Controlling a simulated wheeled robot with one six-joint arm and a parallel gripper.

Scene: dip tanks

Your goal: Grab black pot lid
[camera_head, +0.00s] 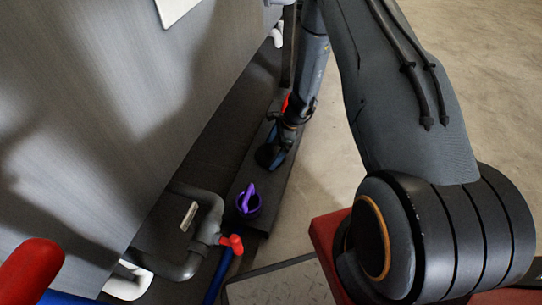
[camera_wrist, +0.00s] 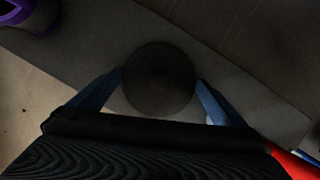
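The black pot lid (camera_wrist: 158,80) shows in the wrist view as a dark round disc. It lies over a dark grey surface. My gripper (camera_wrist: 158,88) has its two blue fingers on the left and right sides of the lid, their tips at its edges. I cannot tell whether they press on it or stand just around it. In the head view my gripper (camera_head: 275,150) is low over a dark narrow platform (camera_head: 262,208), and the lid is mostly hidden by it there.
A purple container (camera_head: 248,203) stands on the near end of the platform. Bare floor (camera_head: 325,160) lies right of the platform.

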